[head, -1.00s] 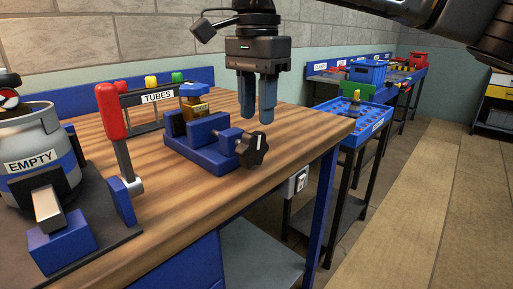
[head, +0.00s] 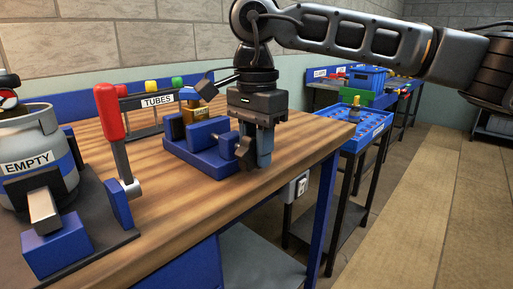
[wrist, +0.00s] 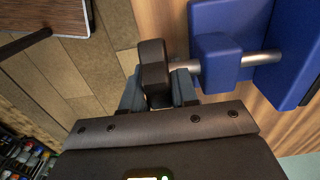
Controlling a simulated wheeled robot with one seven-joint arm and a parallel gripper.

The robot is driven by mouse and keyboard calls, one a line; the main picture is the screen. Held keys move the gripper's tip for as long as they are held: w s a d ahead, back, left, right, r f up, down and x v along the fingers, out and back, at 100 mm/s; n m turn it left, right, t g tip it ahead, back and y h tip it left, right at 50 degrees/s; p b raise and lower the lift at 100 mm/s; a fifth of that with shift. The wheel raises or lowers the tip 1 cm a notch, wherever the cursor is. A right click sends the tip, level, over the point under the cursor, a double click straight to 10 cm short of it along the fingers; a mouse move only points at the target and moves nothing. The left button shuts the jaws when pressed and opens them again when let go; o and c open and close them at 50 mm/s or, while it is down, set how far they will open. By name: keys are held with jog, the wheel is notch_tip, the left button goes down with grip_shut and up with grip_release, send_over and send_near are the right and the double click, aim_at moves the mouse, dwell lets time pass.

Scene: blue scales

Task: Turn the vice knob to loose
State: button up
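The blue vice (head: 205,158) sits on the wooden workbench. Its black knob (head: 244,153) is at the end of a metal screw facing the bench's right side. My gripper (head: 257,160) points down at the knob, its fingers low and level with it. In the wrist view the knob (wrist: 153,62) lies between the two fingertips (wrist: 157,88), one on each side. The fingers are spread around it with little room. Whether they touch it is hard to see. The screw (wrist: 215,63) runs from the knob into the blue vice body (wrist: 215,45).
A red-handled lever (head: 110,115) and a grey tank marked EMPTY (head: 35,150) stand to the left on the workbench (head: 165,210). A TUBES rack (head: 157,101) is behind. A blue tray table (head: 360,130) stands to the right, beyond a floor gap.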

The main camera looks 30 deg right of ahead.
grip_shut()
jog(key=shift+h, duration=0.3)
jog(key=h+b, duration=0.1)
jog(key=h, duration=0.1)
jog(key=t+h+b, duration=0.1)
jog(key=h+b, duration=0.1)
jog(key=shift+a+r+t, duration=0.15)
jog(key=shift+t, duration=0.15)
jog(key=h+b, duration=0.1)
jog(key=h, duration=0.1)
jog(key=t+h+b, duration=0.1)
jog(key=h, duration=0.1)
jog(key=shift+s+a+r, duration=0.1)
jog(key=shift+a+r, duration=0.05)
jog(key=shift+h, duration=0.3)
jog(key=shift+o, duration=1)
grip_release()
